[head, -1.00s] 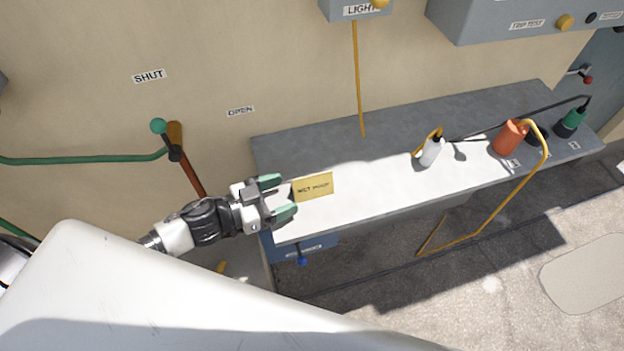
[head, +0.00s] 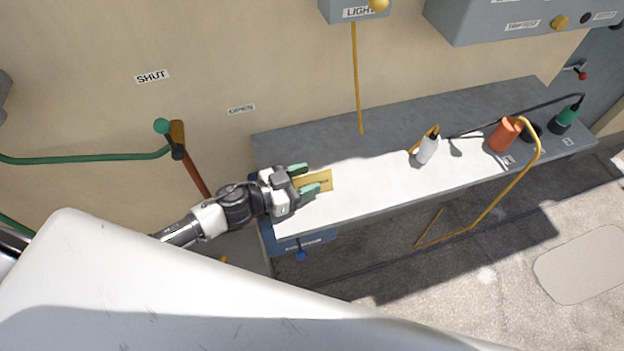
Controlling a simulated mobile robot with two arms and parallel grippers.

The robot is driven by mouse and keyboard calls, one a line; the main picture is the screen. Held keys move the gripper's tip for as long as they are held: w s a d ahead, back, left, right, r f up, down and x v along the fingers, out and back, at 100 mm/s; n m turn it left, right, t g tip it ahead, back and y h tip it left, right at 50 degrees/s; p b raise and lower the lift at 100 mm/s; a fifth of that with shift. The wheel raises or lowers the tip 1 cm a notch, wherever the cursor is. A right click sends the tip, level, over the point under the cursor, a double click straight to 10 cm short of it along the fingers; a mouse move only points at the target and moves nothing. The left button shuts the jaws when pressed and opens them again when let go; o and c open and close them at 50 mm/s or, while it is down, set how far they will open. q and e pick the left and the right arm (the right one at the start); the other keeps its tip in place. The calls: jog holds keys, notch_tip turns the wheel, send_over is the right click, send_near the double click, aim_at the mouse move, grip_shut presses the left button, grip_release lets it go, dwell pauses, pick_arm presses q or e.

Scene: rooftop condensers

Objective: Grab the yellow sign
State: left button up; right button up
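The yellow sign (head: 321,180) is a small flat plate with dark lettering at the left part of the grey shelf (head: 310,214). My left gripper (head: 306,180) comes in from the left with its two green-tipped fingers apart, one on the far side and one on the near side of the sign. The fingers cover the sign's left part and some of its lettering. I cannot tell whether they touch it. My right gripper does not show.
A white bottle (head: 428,150), an orange container (head: 503,135) and a green-topped tool (head: 565,118) stand farther right on the shelf. A yellow pipe (head: 358,80) runs down the wall behind.

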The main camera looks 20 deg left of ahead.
pick_arm(q)
jog(key=c, duration=0.6)
jog(key=shift+r, duration=0.1)
